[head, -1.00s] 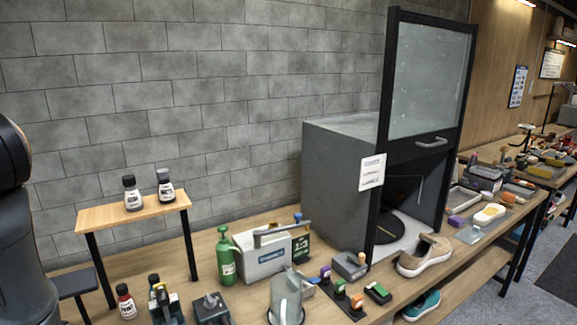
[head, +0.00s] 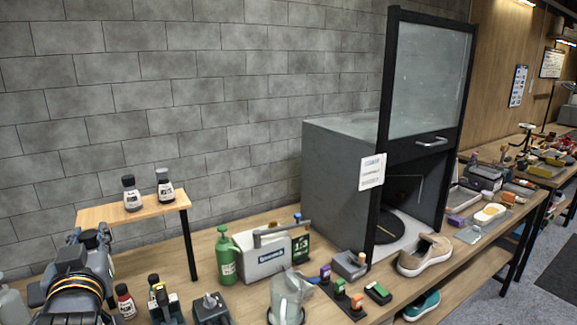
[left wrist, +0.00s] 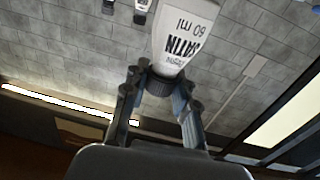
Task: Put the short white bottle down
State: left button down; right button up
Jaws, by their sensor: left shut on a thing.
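The short white bottle (left wrist: 183,30) shows in the left wrist view, upside down in the picture, with a "SATIN 60 ml" label and a dark cap. My left gripper (left wrist: 158,78) is shut on it at the cap end. In the head view my left gripper (head: 90,240) is at the left, in front of the small wooden riser (head: 150,207). The held bottle is mostly hidden behind the gripper there, and I cannot tell whether it touches a surface. My right gripper is not in view.
A pale bottle-like object (head: 10,305) is at the left edge.

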pick_arm(q)
jog(key=s+d+f+m+t+h, duration=0.1)
jog(key=s+d+f+m+h, duration=0.15)
jog(key=d+f+h, duration=0.4)
jog(key=s+d+f+m+t+h, duration=0.1)
jog(key=s+d+f+m+h, duration=0.2)
jog(key=f, duration=0.6)
jog(key=s+d+f+y, duration=0.1)
jog(key=s+d+f, duration=0.3)
jog(key=s+f, duration=0.3)
jog(key=shift+s+d+f, duration=0.3)
jog(key=shift+s+d, duration=0.1)
jog(key=shift+s, duration=0.2)
